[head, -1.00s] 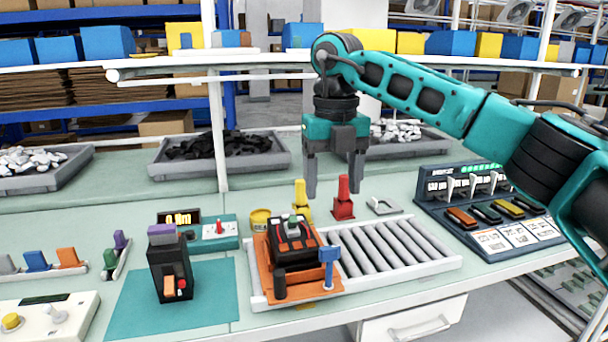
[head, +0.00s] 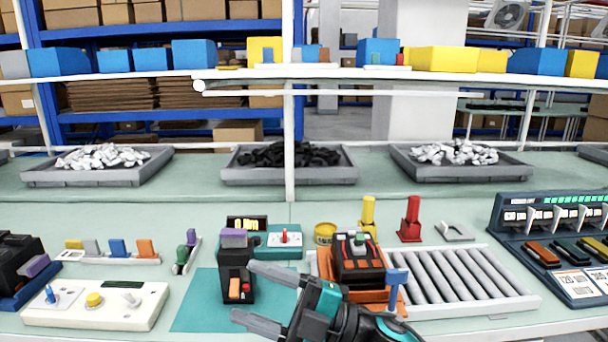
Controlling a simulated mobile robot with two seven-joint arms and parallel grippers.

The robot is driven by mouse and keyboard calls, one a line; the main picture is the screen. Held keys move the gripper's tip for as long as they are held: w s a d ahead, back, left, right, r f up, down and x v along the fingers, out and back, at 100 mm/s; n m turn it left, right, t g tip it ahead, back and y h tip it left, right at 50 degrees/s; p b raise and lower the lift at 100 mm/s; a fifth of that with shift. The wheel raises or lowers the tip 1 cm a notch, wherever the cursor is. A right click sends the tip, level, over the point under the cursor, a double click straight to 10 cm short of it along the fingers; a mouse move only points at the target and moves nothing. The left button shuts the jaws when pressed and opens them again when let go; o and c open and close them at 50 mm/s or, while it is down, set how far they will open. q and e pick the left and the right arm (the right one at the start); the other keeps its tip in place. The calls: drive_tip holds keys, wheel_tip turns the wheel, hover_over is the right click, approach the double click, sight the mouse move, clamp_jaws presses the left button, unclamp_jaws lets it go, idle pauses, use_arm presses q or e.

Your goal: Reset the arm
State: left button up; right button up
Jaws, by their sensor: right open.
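My right gripper (head: 246,292) is low at the bottom centre of the head view. Its two grey fingers are spread, point left and have nothing between them. The upper fingertip overlaps the right edge of a black breaker-like unit (head: 236,262) with a purple top and orange and red parts. I cannot tell whether they touch. That unit stands upright on a teal mat (head: 195,310). Right of the gripper, a black and orange unit (head: 357,262) with a green knob sits on an orange carrier (head: 322,262). My left gripper is out of view.
A roller conveyor (head: 450,278) lies right of the carrier. A white control box (head: 95,305) with knobs stands at left. A teal meter box (head: 284,240) is behind the mat. Red (head: 410,222) and yellow (head: 368,215) stamps stand behind the conveyor. A switch panel (head: 555,240) is far right.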

drive_tip(key=d+f+m+t+h, duration=1.2)
drive_tip(key=d+f+m+t, duration=0.15)
drive_tip(key=m, duration=0.65)
drive_tip(key=s+d+f+m+g+h, duration=0.2)
drive_tip(key=s+d+f+m+h, duration=0.1)
drive_tip(key=s+d+f, duration=0.2)
drive_tip(key=s+d+f+m+g+h, duration=0.3)
drive_tip(key=s+d+f+m+h, duration=0.1)
drive_tip(key=s+f, duration=0.5)
wheel_tip(320, 180, down, 3)
drive_tip(key=shift+d+r+g+h, duration=0.1)
drive_tip(key=shift+d+g+h, duration=0.25)
drive_tip(key=shift+d, duration=0.4)
